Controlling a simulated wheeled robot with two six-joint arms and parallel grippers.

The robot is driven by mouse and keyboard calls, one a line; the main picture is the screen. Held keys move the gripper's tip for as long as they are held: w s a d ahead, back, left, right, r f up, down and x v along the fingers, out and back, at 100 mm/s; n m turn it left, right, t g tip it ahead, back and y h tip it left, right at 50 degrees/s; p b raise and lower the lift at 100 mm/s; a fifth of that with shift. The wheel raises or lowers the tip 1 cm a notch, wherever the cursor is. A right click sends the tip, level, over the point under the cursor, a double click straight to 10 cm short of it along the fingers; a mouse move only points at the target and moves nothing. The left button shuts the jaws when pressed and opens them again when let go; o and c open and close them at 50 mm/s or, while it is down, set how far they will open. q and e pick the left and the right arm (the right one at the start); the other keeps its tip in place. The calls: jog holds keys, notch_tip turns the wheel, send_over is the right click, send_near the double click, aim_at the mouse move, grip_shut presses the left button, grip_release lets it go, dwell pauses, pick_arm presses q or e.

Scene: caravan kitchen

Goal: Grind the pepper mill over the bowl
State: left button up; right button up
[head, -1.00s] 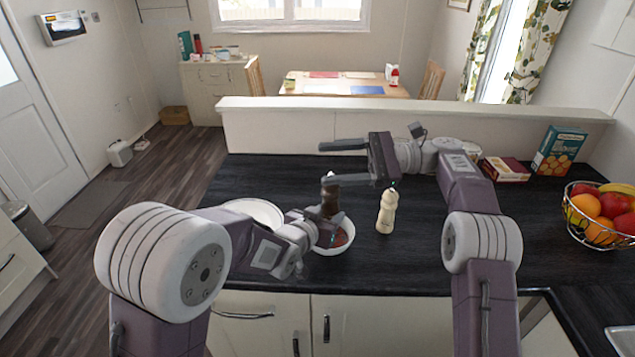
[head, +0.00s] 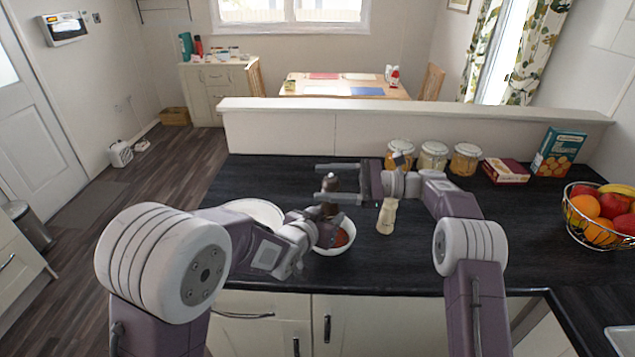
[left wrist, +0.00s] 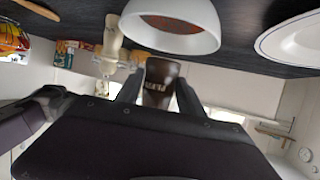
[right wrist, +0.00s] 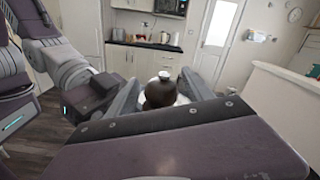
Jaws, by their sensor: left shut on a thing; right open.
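The dark brown pepper mill (head: 329,184) is upright at the white bowl (head: 337,250), which holds reddish-brown food. My left gripper (head: 326,228) is shut on the mill's lower body. The left wrist view shows the mill (left wrist: 160,82) between its fingers, with the bowl (left wrist: 200,40) close by. My right gripper (head: 326,182) is open, its fingers lying either side of the mill's top. In the right wrist view the rounded mill top (right wrist: 160,92) sits between the spread fingers, apparently with gaps. The mill's base is hidden in the head view.
A white plate (head: 256,211) lies to the left. Jars (head: 432,157), boxes (head: 505,171) and a fruit basket (head: 598,232) stand along the back and right. The front right counter is clear.

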jog(key=shift+a, duration=1.2)
grip_shut()
jog(key=shift+r, duration=0.1)
jog(key=shift+w+d+m+t+h, duration=0.1)
jog(key=shift+w+m+t+h, duration=0.4)
jog(key=shift+m+t, duration=1.05)
jog(key=shift+w+d+m+t+h, duration=0.15)
jog(key=shift+m+t+h, duration=0.75)
jog(key=shift+t, duration=1.2)
jog(key=shift+w+m+t+h, duration=0.35)
jog(key=shift+m+t+h, duration=0.15)
jog(key=shift+m+t, duration=1.1)
jog(key=shift+t, duration=0.55)
